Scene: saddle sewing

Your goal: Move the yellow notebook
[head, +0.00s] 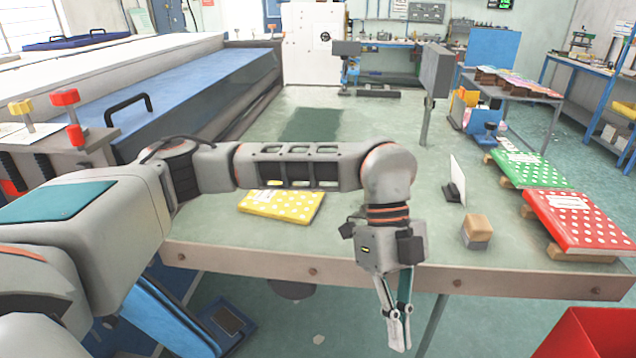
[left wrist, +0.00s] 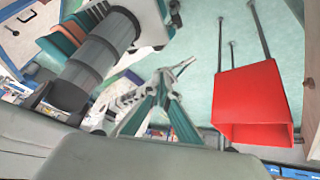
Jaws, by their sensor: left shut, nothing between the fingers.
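The yellow notebook (head: 283,205) with white dots lies flat on the green-topped table (head: 330,236), near its front edge. My left forearm passes in front of it and hides part of its back edge. My left gripper (head: 398,335) hangs to the right of the notebook, beyond the table's front edge, pointing down. Its fingers are shut and empty, apart from the notebook. In the left wrist view the fingers (left wrist: 165,85) also show, with no notebook that I can make out. My right gripper is not in view.
A green dotted notebook (head: 530,168) and a red dotted one (head: 580,222) lie on wooden supports at the table's right. A small wooden-topped block (head: 477,231) and an upright white plate (head: 458,178) stand nearer the middle. A red bin (head: 585,335) is at lower right.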

